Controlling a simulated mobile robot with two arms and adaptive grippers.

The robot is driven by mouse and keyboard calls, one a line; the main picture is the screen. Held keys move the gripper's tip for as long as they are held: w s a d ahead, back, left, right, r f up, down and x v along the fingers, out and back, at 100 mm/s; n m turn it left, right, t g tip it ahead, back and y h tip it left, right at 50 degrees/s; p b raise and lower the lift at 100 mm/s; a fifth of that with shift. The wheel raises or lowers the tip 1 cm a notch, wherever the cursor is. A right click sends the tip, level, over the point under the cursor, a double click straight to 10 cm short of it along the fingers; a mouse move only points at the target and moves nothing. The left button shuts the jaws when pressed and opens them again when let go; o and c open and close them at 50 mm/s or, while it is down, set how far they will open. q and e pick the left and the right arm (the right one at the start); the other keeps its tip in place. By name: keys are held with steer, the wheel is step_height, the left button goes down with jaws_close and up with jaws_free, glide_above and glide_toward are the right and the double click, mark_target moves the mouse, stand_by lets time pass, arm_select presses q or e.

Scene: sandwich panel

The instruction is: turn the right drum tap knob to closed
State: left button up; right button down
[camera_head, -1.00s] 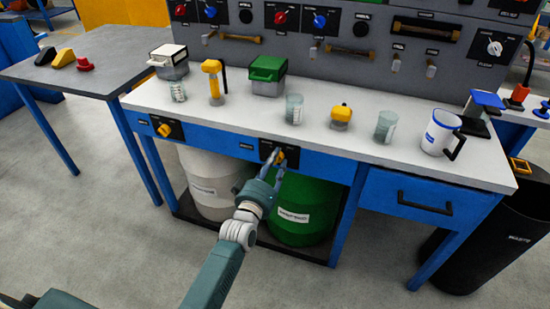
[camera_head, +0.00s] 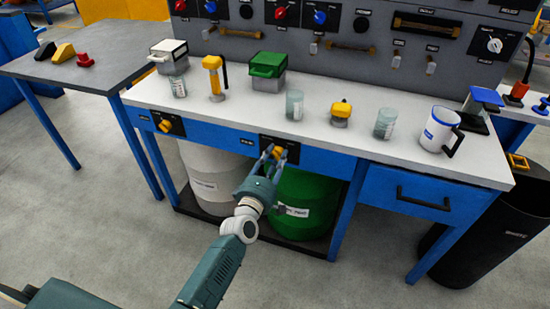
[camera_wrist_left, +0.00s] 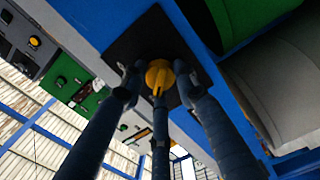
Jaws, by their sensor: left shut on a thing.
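The right drum tap knob (camera_head: 279,151) is a yellow knob on a black plate on the blue front rail of the bench, above the green drum (camera_head: 318,188). My left gripper (camera_head: 274,153) is at this knob, its fingers closed around it. In the left wrist view the yellow knob (camera_wrist_left: 158,74) sits between the fingertips of the gripper (camera_wrist_left: 159,84), against the black plate (camera_wrist_left: 140,42). The fingers hide part of the knob and plate in the head view, so its exact setting is hard to read. My right gripper is not in view.
Another yellow knob (camera_head: 165,126) is on the rail at left, above the white drum (camera_head: 205,165). The white bench top (camera_head: 235,112) holds beakers, boxes and a mug (camera_head: 440,131). A drawer handle (camera_head: 423,198) sticks out at right. Open floor lies in front.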

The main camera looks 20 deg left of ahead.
arm_select(q)
steer(key=shift+d+f+n, duration=0.2)
steer(key=shift+f+n, duration=0.1)
steer(key=shift+n, duration=0.3)
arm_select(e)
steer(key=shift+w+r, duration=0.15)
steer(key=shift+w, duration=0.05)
arm_select(q)
steer(key=shift+s+n, duration=0.1)
steer(key=shift+n, duration=0.2)
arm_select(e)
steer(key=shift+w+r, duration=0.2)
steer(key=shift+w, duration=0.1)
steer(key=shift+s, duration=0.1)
arm_select(q)
steer(key=o, duration=1.2)
steer(key=shift+d, duration=0.1)
steer(key=shift+c, duration=0.2)
steer(key=shift+r, duration=0.15)
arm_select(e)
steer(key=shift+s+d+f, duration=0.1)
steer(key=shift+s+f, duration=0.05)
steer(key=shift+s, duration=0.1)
arm_select(q)
steer(key=s, duration=1.1)
steer(key=shift+s+a, duration=0.3)
steer(key=shift+s, duration=0.1)
